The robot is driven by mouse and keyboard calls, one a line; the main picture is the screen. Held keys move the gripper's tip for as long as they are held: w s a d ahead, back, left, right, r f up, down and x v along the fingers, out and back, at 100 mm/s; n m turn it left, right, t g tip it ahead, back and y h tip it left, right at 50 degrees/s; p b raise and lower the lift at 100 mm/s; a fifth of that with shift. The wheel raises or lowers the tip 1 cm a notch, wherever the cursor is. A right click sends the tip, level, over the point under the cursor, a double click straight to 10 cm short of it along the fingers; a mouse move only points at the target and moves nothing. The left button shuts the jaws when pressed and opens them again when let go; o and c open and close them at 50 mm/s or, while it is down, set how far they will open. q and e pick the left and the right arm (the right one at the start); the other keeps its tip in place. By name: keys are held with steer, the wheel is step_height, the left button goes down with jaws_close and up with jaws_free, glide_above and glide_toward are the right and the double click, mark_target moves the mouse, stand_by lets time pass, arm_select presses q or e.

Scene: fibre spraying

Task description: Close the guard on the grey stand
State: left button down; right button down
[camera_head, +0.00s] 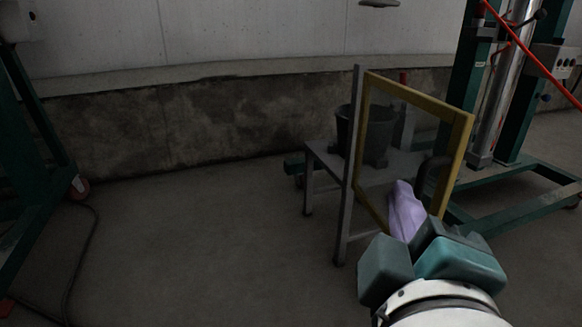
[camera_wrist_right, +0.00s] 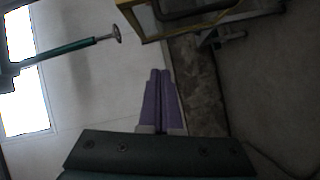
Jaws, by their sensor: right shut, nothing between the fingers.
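The grey stand (camera_head: 317,158) is a low metal table with a tall post (camera_head: 352,150) at its front left. The guard (camera_head: 420,98) is an upright yellow frame joined to that post. It slants away from the post to the right and seems to stand open, its free side nearer me. A dark curved handle (camera_head: 422,172) shows by its free side. My right gripper (camera_head: 403,186) is shut and empty, its purple fingers in front of the guard's lower part. I cannot tell whether they touch it. In the wrist view the guard (camera_wrist_right: 207,27) lies beyond the fingertips (camera_wrist_right: 160,72).
A dark bucket (camera_head: 379,134) stands on the stand, seen partly through the guard. A green machine frame (camera_head: 520,207) with a red bar (camera_head: 530,50) is at the right. Another green frame (camera_head: 28,175) and a floor cable (camera_head: 85,250) are at the left. The middle floor is clear.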

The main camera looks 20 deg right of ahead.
steer(key=w+d+f+b, duration=0.1)
steer(key=w+d+f, duration=0.1)
steer(key=w+d, duration=0.6)
steer(key=shift+s, duration=0.1)
stand_by(0.4)
